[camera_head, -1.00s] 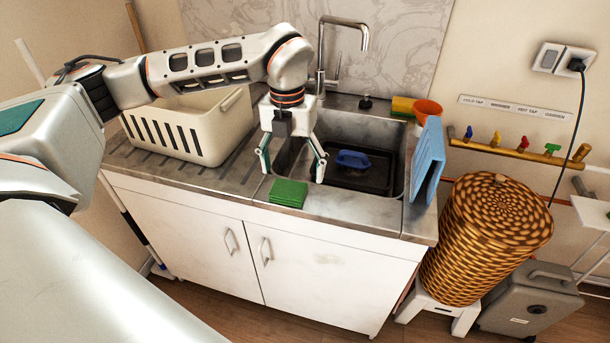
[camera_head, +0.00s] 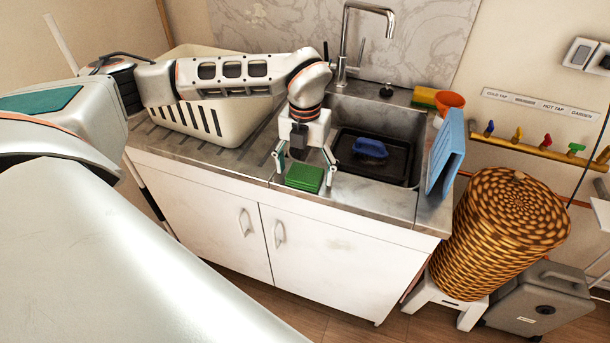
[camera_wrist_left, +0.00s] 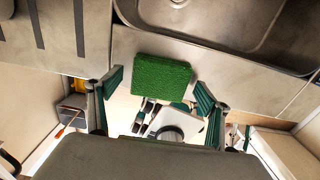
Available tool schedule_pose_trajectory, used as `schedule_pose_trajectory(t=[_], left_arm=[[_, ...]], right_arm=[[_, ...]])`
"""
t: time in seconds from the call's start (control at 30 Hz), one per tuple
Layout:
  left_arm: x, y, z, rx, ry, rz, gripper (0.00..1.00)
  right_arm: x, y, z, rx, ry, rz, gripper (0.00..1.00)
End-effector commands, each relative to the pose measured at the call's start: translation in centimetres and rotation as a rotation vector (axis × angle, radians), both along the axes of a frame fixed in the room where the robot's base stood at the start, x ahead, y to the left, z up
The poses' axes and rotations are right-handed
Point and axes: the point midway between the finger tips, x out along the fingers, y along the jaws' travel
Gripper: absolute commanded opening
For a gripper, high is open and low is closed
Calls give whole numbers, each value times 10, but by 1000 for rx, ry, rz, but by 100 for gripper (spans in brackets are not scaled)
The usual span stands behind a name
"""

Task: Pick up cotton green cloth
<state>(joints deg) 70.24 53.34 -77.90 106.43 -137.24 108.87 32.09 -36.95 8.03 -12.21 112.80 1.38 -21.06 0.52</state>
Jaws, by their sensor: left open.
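The green cloth (camera_head: 304,177) is a small, folded-looking square. It lies on the front edge of the metal counter, just in front of the sink. My left gripper (camera_head: 305,178) is open above it, with one finger on each side of the cloth in the head view. In the left wrist view the cloth (camera_wrist_left: 160,84) sits ahead of and between the two spread fingers (camera_wrist_left: 158,95), and no contact shows. My right gripper is not in view.
The sink (camera_head: 385,130) behind holds a dark tray with a blue item (camera_head: 370,148). A cream basket (camera_head: 235,115) stands on the left. A wicker basket (camera_head: 500,235) stands at right.

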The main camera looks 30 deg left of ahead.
Motion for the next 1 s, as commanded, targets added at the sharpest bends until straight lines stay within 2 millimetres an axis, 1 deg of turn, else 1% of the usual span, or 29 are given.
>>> schedule_pose_trajectory(t=[0.07,0.17,0.2,0.23,0.57,0.73,0.87,0.97,1.0], left_arm=[[0,0,0,0,0,0,78],[0,0,0,0,0,0,55],[0,0,0,0,0,0,45],[0,0,0,0,0,0,37],[0,0,1,0,-1,0,37],[1,0,9,0,-3,0,37],[2,0,25,-1,-5,0,37],[2,0,44,0,-6,0,37],[2,0,54,0,-7,0,37]], right_arm=[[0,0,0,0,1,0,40],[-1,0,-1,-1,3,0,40],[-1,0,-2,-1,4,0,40],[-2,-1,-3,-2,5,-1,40],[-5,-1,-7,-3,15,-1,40],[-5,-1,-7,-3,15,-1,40],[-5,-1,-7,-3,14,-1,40],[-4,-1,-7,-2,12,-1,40],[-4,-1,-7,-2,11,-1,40]])
